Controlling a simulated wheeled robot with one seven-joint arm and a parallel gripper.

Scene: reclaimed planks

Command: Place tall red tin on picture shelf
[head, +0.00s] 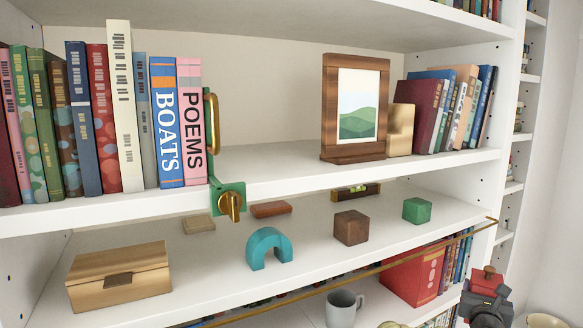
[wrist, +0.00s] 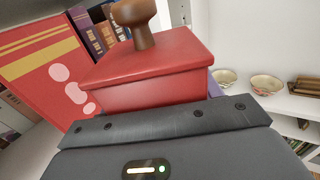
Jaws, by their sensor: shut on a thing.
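The tall red tin (wrist: 150,80) has a red lid with a brown knob and fills the middle of the wrist view. My gripper (wrist: 165,130) is shut on it. In the head view my gripper (head: 487,291) is at the lower right, with the red top of the tin (head: 488,273) showing above it. The tin's lower part is hidden. The picture shelf (head: 290,171) is the white upper board bearing a wooden-framed picture (head: 356,105). My gripper and the tin are below and to the right of that shelf, apart from it.
Bare shelf lies between the green bookend (head: 215,150) and the picture. A gold bookend (head: 400,130) and books stand right of it. The shelf below bears a wooden box (head: 118,276), teal arch (head: 268,247) and small blocks. A brass rail (head: 380,266) runs along its front.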

